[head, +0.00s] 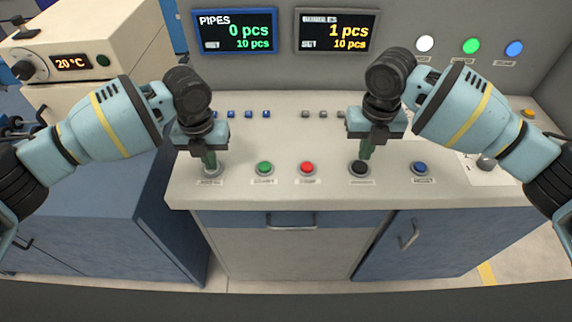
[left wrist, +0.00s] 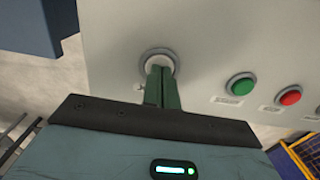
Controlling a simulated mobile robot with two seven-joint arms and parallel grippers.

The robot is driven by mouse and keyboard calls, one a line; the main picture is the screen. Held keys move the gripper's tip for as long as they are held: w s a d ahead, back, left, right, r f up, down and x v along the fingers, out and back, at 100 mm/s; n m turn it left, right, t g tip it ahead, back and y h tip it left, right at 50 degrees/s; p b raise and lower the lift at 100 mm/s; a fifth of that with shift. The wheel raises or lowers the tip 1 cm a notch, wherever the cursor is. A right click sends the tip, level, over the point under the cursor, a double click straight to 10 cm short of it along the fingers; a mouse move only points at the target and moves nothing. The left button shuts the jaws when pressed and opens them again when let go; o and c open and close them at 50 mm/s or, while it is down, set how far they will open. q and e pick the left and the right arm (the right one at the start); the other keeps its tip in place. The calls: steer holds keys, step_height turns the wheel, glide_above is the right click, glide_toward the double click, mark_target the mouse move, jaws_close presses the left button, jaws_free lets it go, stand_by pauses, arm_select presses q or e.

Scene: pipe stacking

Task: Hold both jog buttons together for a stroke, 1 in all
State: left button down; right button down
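A pale button (head: 212,173) in a grey ring sits at the left end of the sloped panel. It also shows in the left wrist view (left wrist: 159,56). My left gripper (head: 210,164) is shut and empty, its green fingers together and pointing down onto this button. A black button (head: 359,169) sits right of the red one. My right gripper (head: 365,156) looks shut, its fingertips over the back edge of the black button. Whether either fingertip touches or presses its button I cannot tell. The button labels are too blurred to read.
Green (head: 264,168), red (head: 307,168) and blue (head: 420,168) buttons share the row. Behind are small blue and grey buttons. The left display (head: 235,31) reads PIPES, 0 pcs; the right display (head: 337,31) reads 1 pcs. White, green and blue lamps (head: 471,46) are at right.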

arm_select(q)
steer(key=shift+s+a+f, duration=0.1)
steer(key=shift+s+f, duration=0.05)
steer(key=shift+f, duration=0.3)
arm_select(e)
steer(key=shift+f, duration=0.15)
arm_select(q)
steer(key=shift+w+r, duration=0.2)
steer(key=shift+r, duration=1.75)
arm_select(e)
steer(key=shift+w, duration=0.15)
arm_select(q)
step_height(320, 180, up, 7)
steer(key=shift+f, duration=0.15)
